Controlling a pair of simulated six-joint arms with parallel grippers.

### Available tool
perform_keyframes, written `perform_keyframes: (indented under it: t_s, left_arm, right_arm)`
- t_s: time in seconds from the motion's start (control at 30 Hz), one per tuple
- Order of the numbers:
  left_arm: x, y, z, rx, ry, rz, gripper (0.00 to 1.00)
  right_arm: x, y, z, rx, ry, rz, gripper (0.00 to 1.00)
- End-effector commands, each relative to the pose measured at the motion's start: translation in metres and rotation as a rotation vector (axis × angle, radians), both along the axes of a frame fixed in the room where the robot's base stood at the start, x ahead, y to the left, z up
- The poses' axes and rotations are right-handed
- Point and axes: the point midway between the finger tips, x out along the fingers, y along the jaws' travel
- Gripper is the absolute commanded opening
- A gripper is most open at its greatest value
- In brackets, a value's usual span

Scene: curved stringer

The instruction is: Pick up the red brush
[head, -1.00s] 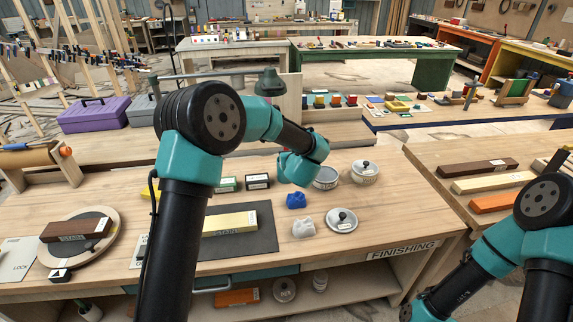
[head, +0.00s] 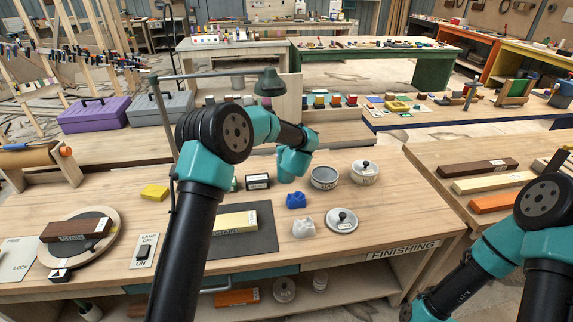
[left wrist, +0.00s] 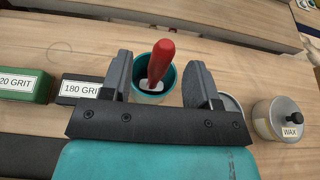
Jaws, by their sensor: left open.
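The red brush (left wrist: 161,62) stands tilted in a teal cup (left wrist: 151,95) in the left wrist view, its red handle up and its lower end inside the cup. My left gripper (left wrist: 163,60) is open, with one dark finger on each side of the handle in that view. Whether the fingers touch it I cannot tell. In the head view my left wrist hides the brush, the cup and the fingertips. My right arm is at the lower right of the head view, its gripper out of sight.
A green 120 grit block (left wrist: 24,84) and a dark 180 grit block (left wrist: 80,87) lie left of the cup. A wax tin (left wrist: 277,119) and a grey bowl (head: 324,178) stand to the right. A blue piece (head: 296,200) and a white piece (head: 304,227) lie nearer the front.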

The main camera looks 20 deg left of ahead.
Motion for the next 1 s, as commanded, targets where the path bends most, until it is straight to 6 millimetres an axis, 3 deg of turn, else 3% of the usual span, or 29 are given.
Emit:
perform_keyframes:
  t_s: [0.43,1.0]
  left_arm:
    - [0.042,0.017,-0.015,-0.001,0.0,0.001,0.55]
    - [0.044,0.018,-0.016,0.0,0.0,0.001,0.52]
  right_arm:
    - [0.0,0.0,0.0,0.0,0.0,0.0,0.43]
    - [0.0,0.0,0.0,0.0,0.0,0.0,0.43]
